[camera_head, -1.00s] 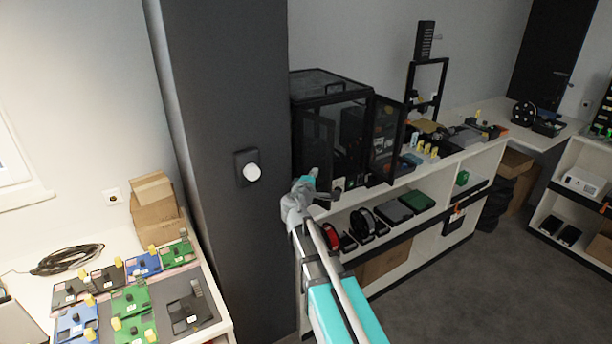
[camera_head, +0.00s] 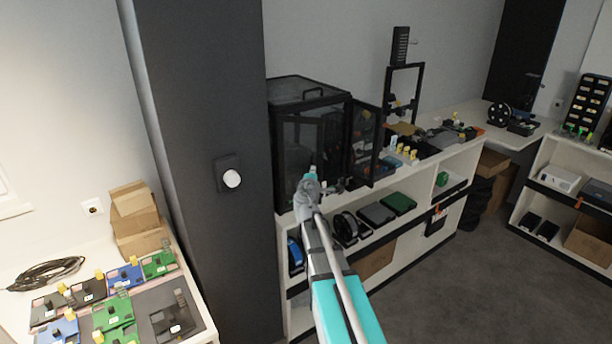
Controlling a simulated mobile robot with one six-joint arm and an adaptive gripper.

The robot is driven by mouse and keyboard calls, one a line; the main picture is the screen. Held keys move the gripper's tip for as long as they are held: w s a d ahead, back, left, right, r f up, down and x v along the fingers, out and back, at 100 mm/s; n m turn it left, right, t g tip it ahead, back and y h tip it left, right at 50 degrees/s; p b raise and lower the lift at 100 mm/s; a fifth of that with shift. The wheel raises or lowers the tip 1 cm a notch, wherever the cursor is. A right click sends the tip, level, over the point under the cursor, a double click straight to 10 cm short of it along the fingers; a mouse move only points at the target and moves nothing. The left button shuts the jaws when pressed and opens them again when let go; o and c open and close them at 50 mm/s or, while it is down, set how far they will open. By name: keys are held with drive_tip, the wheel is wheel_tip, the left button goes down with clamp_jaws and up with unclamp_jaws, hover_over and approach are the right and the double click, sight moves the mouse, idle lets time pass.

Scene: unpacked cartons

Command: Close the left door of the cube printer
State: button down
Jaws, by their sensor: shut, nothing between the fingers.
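The cube printer (camera_head: 312,98) is a black-framed box with dark see-through panels, standing on the left end of the white shelf unit. Its left door (camera_head: 298,142) stands partly open, angled out from the front. Its right door (camera_head: 364,148) stands wide open at the right side. My gripper (camera_head: 312,175) is shut and empty, at the lower part of the left door near its free edge. I cannot tell whether it touches the door. My gripper and arm hide part of the printer's lower front and the shelf edge.
A dark pillar (camera_head: 205,130) stands close on the left, with a white round knob on it. Shelves below hold spools and boxes. Small parts and a black-framed machine (camera_head: 403,92) stand right of the printer. The floor (camera_head: 450,280) at right is clear.

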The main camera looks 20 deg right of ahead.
sight(321, 164)
drive_tip(key=w+d, duration=0.6)
drive_tip(key=shift+w+d, duration=0.25)
drive_tip(key=shift+w, duration=0.2)
drive_tip(key=shift+d, duration=0.65)
drive_tip(key=shift+a, duration=0.15)
idle(0.3)
drive_tip(key=shift+s, duration=0.1)
drive_tip(key=s+d, duration=0.1)
drive_tip(key=s, duration=1.2)
drive_tip(key=shift+d, duration=0.3)
